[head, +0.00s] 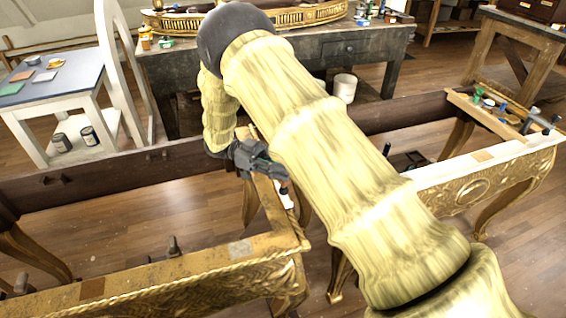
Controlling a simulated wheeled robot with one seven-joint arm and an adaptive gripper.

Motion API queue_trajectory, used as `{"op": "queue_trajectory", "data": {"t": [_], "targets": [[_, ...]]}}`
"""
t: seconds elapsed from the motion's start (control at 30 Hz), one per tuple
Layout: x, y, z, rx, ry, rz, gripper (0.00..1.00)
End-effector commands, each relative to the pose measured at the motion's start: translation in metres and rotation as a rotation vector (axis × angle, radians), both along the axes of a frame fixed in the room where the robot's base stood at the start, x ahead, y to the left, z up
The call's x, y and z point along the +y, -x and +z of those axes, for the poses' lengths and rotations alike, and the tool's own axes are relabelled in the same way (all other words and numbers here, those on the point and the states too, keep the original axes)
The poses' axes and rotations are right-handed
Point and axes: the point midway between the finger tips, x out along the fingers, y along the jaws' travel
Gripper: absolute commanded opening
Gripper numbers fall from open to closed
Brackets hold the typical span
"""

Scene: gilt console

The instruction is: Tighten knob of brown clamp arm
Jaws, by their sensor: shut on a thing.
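My gripper (281,178) is near the middle of the head view, at the end of my arm, above the corner part of the gilt console (215,262). Its dark fingers are closed at a small reddish-brown piece (284,188), which looks like the knob end of a clamp. A small white piece (287,201) shows just below it. The rest of the clamp, and which part of it is brown, is too small and too covered by the gripper to make out.
A dark brown beam (120,165) crosses behind the gilt console. My arm hides the middle right.

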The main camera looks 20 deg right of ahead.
Motion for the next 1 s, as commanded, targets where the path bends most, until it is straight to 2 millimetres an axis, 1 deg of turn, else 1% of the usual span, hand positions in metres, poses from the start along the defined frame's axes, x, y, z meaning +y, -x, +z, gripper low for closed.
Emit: {"op": "queue_trajectory", "data": {"t": [0.03,0.5,0.53,0.63,1.0], "targets": [[-0.0003,-0.0014,0.0038,-0.003,0.004,-0.006,0.11],[-0.0007,-0.0007,0.0027,-0.001,0.004,-0.017,0.11],[-0.0007,-0.0007,0.0027,-0.001,0.004,-0.017,0.40],[-0.0006,-0.0005,0.0021,-0.001,0.003,-0.017,0.58],[-0.0003,-0.0001,0.0024,0.000,0.001,-0.016,0.58]]}}
